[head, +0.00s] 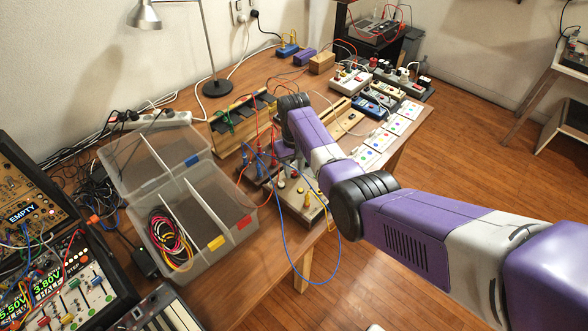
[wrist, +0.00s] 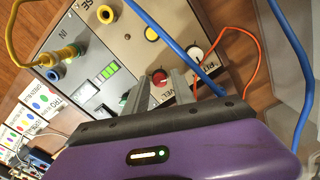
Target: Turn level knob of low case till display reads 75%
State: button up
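The beige case (wrist: 130,45) fills much of the wrist view, and its top panel faces the camera. A red knob (wrist: 160,78) with a pale pointer mark sits above a partly hidden label ending in "VEL". My gripper (wrist: 163,84) has one grey finger on each side of this knob, with gaps showing; contact is not clear. A window with green bars (wrist: 81,69) lies on the panel to the left; I cannot read a percentage there.
A blue cable (wrist: 177,45) and an orange cable (wrist: 252,62) pass close to my fingers. A white knob (wrist: 196,54) and a yellow button (wrist: 151,34) are near the red knob. An open clear organizer box (head: 205,255) stands left of the case in the head view.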

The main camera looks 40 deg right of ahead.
aim_at(294, 172)
jog(key=shift+o, duration=0.4)
jog(key=shift+r, duration=3.9)
